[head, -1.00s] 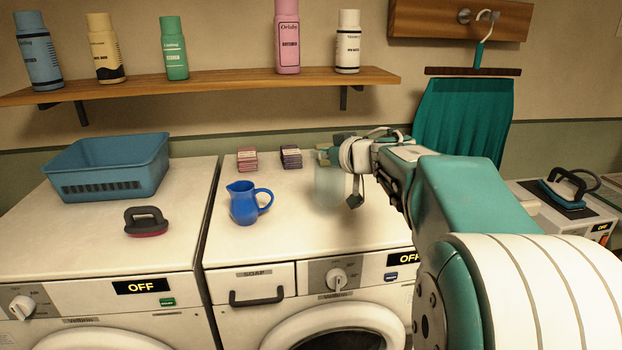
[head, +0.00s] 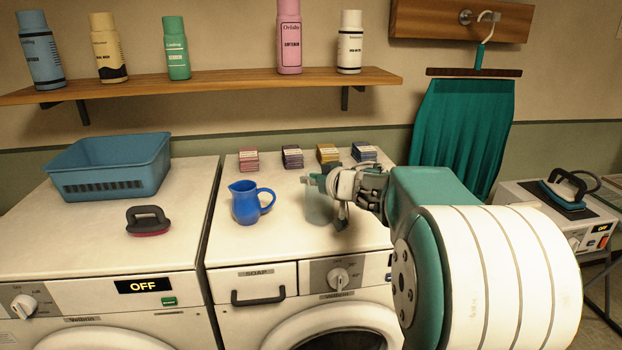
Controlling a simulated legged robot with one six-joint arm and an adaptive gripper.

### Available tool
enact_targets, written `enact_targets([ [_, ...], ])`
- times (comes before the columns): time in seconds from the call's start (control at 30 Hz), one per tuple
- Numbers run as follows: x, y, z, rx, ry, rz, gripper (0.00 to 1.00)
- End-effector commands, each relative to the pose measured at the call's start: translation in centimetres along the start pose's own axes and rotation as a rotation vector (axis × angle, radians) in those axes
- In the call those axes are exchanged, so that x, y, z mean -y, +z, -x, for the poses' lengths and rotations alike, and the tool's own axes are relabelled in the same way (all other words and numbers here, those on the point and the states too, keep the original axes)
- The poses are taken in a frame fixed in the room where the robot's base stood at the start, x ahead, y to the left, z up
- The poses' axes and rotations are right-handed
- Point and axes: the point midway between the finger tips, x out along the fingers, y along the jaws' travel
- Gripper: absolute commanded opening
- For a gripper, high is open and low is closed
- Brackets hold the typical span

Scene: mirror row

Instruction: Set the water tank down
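My gripper appears shut on the upper part of the tank, which looks upright. The tank is right of the blue jug (head: 245,203) and apart from it. Its faint outline does not show whether its base touches the machine top. The steam iron (head: 566,190) stands on its base unit at the far right.
Several small stacked packs (head: 292,157) line the back of the right machine. A blue basket (head: 110,167) and a dark-handled brush (head: 148,220) sit on the left machine. A wooden shelf (head: 215,84) with bottles runs above.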

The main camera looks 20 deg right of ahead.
Motion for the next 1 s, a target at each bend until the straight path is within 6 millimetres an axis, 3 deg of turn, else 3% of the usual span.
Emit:
enact_targets([
  [0.47,-0.1,-0.2,0.7,-0.001,0.002,0.000,0.48],
  [1.0,-0.1,-0.2,10.8,-0.002,0.005,0.000,0.48],
])
